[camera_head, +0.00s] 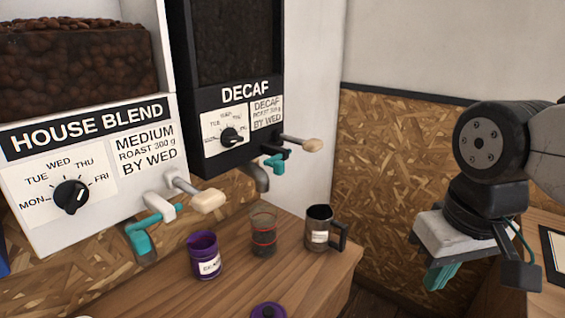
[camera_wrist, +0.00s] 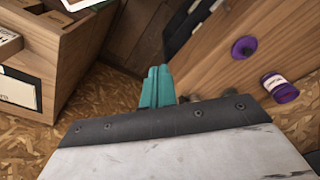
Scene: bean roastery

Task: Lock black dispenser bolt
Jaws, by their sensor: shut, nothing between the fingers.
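The black dispenser (camera_head: 236,95), marked DECAF, hangs on the wall in the upper middle of the head view. From its lower front a metal rod with a cream knob (camera_head: 313,145) sticks out to the right. A teal-ended part (camera_head: 274,162) sits just below it, above a grey spout (camera_head: 259,178). I cannot tell from the picture which of these is the bolt, or whether it is locked. My gripper (camera_head: 441,279) is at the right, well apart from the dispenser, pointing down. Its teal fingers are together and empty, as the wrist view (camera_wrist: 157,88) shows.
A white HOUSE BLEND dispenser (camera_head: 90,225) stands at left. On the wooden counter (camera_head: 200,292) stand a purple jar (camera_head: 205,257), a glass (camera_head: 263,236) with dark contents, a metal mug (camera_head: 319,229) and a purple lid (camera_head: 268,311). A wooden cabinet (camera_wrist: 70,60) shows in the wrist view.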

